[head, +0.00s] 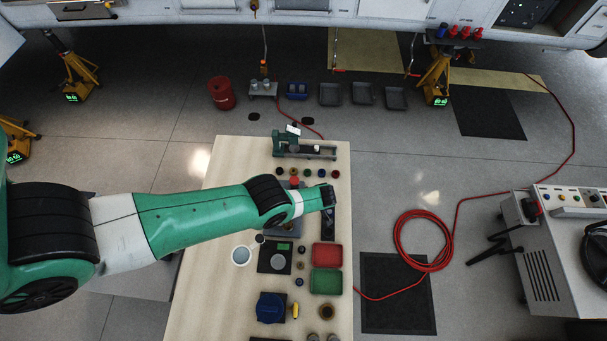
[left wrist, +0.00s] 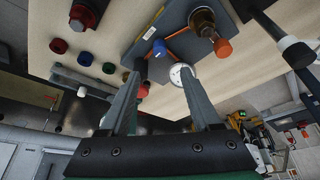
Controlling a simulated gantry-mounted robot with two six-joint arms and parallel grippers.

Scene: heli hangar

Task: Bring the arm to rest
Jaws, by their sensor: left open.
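My left arm reaches in from the left over the pale workbench (head: 190,300) in the head view. My left gripper (head: 328,205) is near the right side of the bench top, and its fingers are small and dark there. In the left wrist view the left gripper (left wrist: 161,70) is open, with its two fingers spread and nothing seen held between them. A round white gauge (left wrist: 181,74) on a grey-blue plate (left wrist: 150,40) appears beyond the fingers. My right gripper is in neither view.
My arm hides part of the bench. A red hose (head: 424,240) lies coiled on the floor to the right.

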